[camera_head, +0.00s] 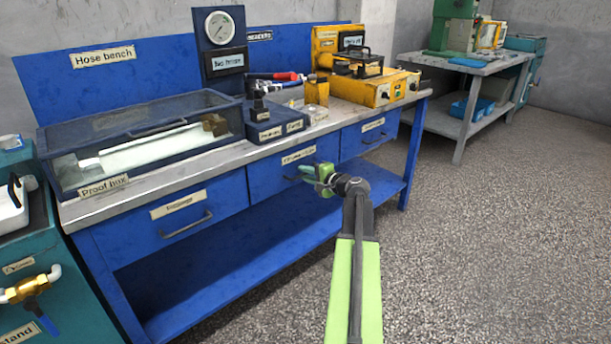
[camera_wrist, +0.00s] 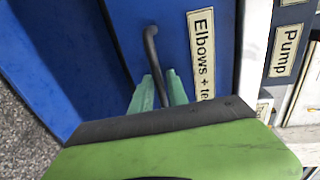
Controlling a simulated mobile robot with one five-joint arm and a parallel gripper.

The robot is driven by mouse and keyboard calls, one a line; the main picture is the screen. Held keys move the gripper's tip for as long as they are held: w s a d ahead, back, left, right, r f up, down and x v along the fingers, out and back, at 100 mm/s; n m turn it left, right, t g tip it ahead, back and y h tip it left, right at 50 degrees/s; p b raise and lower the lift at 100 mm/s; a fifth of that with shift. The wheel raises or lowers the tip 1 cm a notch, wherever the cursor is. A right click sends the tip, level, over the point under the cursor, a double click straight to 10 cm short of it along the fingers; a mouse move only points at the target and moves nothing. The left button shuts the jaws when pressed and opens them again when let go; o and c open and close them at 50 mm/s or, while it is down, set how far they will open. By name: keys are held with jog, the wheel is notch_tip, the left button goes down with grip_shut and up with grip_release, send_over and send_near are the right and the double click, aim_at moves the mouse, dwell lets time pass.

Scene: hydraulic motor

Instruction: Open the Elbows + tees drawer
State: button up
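The Elbows + tees drawer (camera_head: 265,181) is the blue middle drawer under the hose bench top. Its front looks flush with the bench. Its label reads "Elbows + te" in the wrist view (camera_wrist: 200,55), the rest hidden by my gripper. The drawer's dark bar handle (camera_wrist: 151,48) runs down between my fingertips in the wrist view. My gripper (camera_head: 314,176) is at the handle's right part in the head view. Its two green fingers (camera_wrist: 161,88) stand apart, one each side of the handle, with a small gap. Contact with the handle cannot be told.
Closed blue drawers flank it, left (camera_head: 175,218) and right (camera_head: 370,133). The bench top carries a clear-lidded proof box (camera_head: 140,135) and a yellow machine (camera_head: 372,88). A teal stand (camera_head: 70,275) is at lower left. The speckled floor (camera_head: 480,240) at right is clear.

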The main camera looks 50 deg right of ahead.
grip_shut()
dwell(1.3)
